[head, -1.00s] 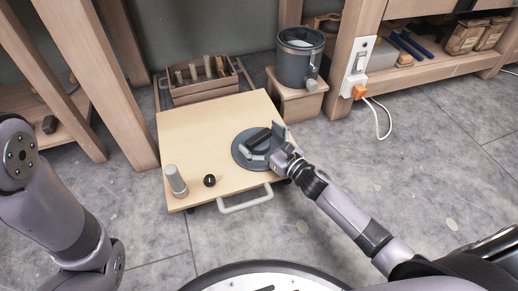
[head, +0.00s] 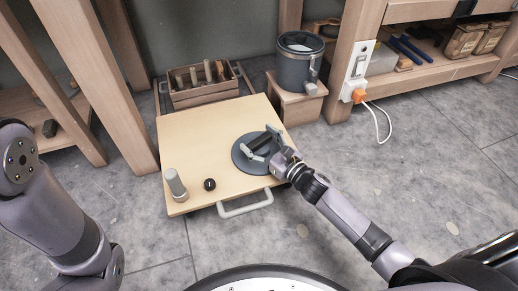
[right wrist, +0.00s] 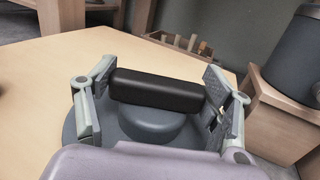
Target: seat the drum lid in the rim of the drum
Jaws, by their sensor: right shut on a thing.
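The drum lid (head: 240,156) is a flat grey-blue disc with a black bar handle (right wrist: 155,90) on a raised hub. It lies on the light wooden top of a low cart, near the right edge. My right gripper (head: 264,142) is at the lid, shut on its handle; the right wrist view shows a finger at each end of the bar. The drum (head: 297,70) is a dark grey open can with a pale inside. It stands upright on a wooden box behind the cart, and its side also shows in the right wrist view (right wrist: 303,55). My left gripper is out of view.
The cart top (head: 200,135) also holds a grey cylinder (head: 175,184) and a small black knob (head: 209,184) at the front left. A wooden crate of pegs (head: 203,86) stands behind. A bench post with a socket and orange plug (head: 358,95) is right of the drum.

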